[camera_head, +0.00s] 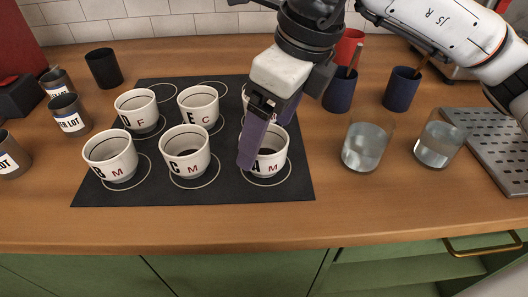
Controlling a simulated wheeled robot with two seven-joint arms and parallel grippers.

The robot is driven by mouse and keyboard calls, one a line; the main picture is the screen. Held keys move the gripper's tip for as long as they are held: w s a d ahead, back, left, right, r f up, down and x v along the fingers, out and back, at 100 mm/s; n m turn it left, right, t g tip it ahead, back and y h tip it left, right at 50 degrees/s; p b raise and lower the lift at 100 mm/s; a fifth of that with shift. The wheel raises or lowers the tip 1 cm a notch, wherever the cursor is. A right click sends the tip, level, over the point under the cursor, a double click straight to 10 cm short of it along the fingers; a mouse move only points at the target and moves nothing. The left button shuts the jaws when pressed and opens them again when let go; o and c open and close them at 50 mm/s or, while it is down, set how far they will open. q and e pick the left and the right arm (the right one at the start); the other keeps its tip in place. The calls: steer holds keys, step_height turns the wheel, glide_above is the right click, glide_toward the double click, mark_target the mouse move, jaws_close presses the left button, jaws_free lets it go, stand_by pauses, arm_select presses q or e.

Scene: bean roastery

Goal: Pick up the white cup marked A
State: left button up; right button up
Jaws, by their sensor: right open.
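The white cup marked A (275,160) stands upright at the front right of the dark mat (228,194), with a red M beside its letter and dark contents inside. My right gripper (266,141) comes down over it from above with its purple fingers apart. One finger covers the cup's left side; the other is at its far side, partly hidden. I cannot tell whether either finger touches the cup. My left gripper is out of view.
Cups marked C (185,150), B (108,158), D (137,110) and E (198,109) share the mat. Another cup is mostly hidden behind my gripper. Water glasses (366,145) (438,143) and a dark blue cup (340,92) stand right. A metal grate (490,150) lies far right.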

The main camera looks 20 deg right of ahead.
mark_target(264, 141)
steer(key=x, duration=0.3)
steer(key=shift+w+f, duration=0.15)
steer(key=shift+f, duration=0.1)
steer(key=shift+r, duration=0.1)
steer(key=c, duration=1.3)
